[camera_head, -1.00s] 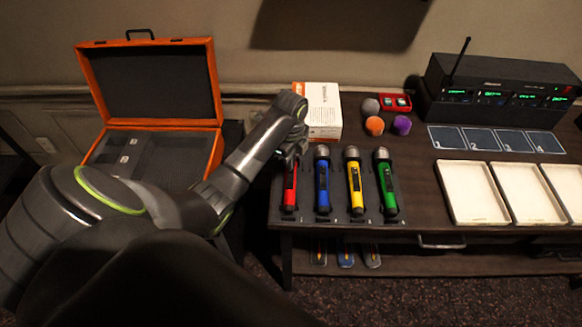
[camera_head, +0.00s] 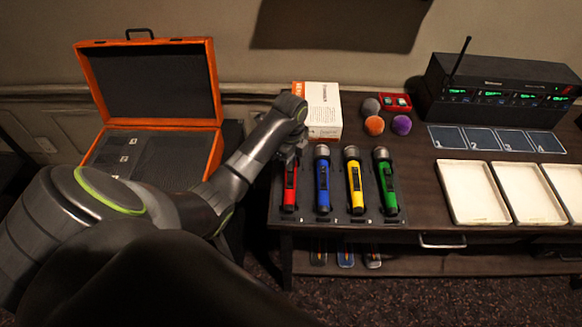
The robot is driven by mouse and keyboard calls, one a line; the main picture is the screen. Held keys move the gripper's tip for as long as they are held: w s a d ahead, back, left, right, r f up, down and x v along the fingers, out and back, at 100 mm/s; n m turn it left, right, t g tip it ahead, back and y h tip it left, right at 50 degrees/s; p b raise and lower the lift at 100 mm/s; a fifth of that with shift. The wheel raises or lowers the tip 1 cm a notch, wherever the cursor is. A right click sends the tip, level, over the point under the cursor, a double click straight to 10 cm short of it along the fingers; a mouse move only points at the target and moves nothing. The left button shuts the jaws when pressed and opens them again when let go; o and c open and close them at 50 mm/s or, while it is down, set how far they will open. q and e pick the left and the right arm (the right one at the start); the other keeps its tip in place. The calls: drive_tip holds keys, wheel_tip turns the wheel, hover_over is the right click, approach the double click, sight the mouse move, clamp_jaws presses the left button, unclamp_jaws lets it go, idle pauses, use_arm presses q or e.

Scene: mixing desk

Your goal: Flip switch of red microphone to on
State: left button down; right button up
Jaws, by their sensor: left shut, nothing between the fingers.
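The red microphone (camera_head: 290,187) lies at the left end of a dark holder on the desk, its handle pointing to the front. My left gripper (camera_head: 291,158) is over its upper end and hides its head. The gripper is shut with nothing in it. I cannot tell whether its fingertips touch the microphone. The switch of the red microphone is too small and dark to read. My right gripper is not in view.
Blue (camera_head: 322,187), yellow (camera_head: 355,187) and green (camera_head: 387,187) microphones lie to the right in the holder. A white box (camera_head: 323,108) stands behind my gripper. White trays (camera_head: 474,193) and a receiver (camera_head: 500,90) are at the right. An orange case (camera_head: 215,150) stands open at the left.

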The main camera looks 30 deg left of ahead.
use_arm(q)
drive_tip(key=shift+f, duration=0.6)
drive_tip(key=shift+s, duration=0.1)
drive_tip(key=shift+r+p, duration=0.95)
drive_tip(key=shift+p, duration=0.05)
wheel_tip(320, 180, up, 5)
drive_tip(key=p, duration=0.6)
drive_tip(key=shift+r, duration=0.15)
